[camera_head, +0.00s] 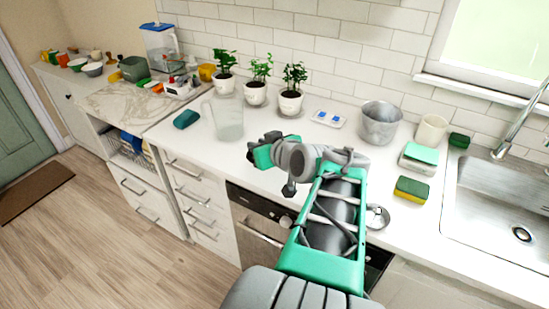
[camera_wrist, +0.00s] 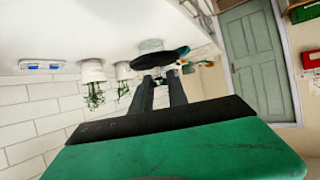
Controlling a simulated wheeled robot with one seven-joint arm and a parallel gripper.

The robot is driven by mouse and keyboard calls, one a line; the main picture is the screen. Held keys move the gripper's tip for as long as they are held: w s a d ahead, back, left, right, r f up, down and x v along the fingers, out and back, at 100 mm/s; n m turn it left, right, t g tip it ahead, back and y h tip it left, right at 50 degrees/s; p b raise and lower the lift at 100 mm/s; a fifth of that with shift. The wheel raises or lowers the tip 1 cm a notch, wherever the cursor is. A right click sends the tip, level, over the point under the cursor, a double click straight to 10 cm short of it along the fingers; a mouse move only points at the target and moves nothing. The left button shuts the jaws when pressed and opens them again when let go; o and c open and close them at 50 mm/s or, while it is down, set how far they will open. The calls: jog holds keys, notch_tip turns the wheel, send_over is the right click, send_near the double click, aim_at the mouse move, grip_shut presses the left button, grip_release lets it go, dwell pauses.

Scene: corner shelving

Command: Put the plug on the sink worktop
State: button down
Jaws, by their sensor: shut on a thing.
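A dark round disc, which looks like the plug (camera_wrist: 158,59), is in my gripper (camera_wrist: 164,74) in the wrist view, held between the two fingertips. The wrist view is upside down. In the head view my gripper (camera_head: 254,151) is above the white worktop (camera_head: 232,174), in front of the glass jug, pointing left; a dark edge shows at its tip, too small to tell plug from fingers. The sink (camera_head: 490,205) is at the right, with a dark drain hole (camera_head: 522,234) in its basin.
A clear jug (camera_head: 228,118) stands just left of my gripper. Potted plants (camera_head: 290,103), a metal pot (camera_head: 380,123) and a white cup (camera_head: 431,130) stand at the back. Sponges (camera_head: 412,189) and a small round metal item (camera_head: 377,217) are near the sink. Bare worktop lies in front of the jug.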

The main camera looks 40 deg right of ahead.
jog(key=s+d+m+h+b, duration=0.1)
jog(key=s+d+m+h, duration=0.1)
jog(key=s+d, duration=0.95)
jog(key=f+p+x, duration=0.1)
jog(key=x, duration=0.4)
jog(key=s+f+x, duration=0.1)
jog(key=x, duration=0.4)
jog(key=f+p+x, duration=0.1)
jog(key=x, duration=0.4)
jog(key=shift+d+f+p, duration=0.1)
jog(key=shift+f+p, duration=0.15)
jog(key=shift+p, duration=0.05)
notch_tip(320, 180, down, 3)
jog(key=shift+w+d+f+p, duration=0.1)
jog(key=shift+w+f+p, duration=0.15)
jog(key=shift+p, duration=0.3)
jog(key=shift+s+f+g+h, duration=0.1)
jog(key=shift+g+h, duration=0.2)
jog(key=shift+f+b, duration=0.2)
jog(key=shift+b, duration=0.1)
jog(key=c, duration=1.3)
grip_release()
jog(key=shift+r, duration=0.1)
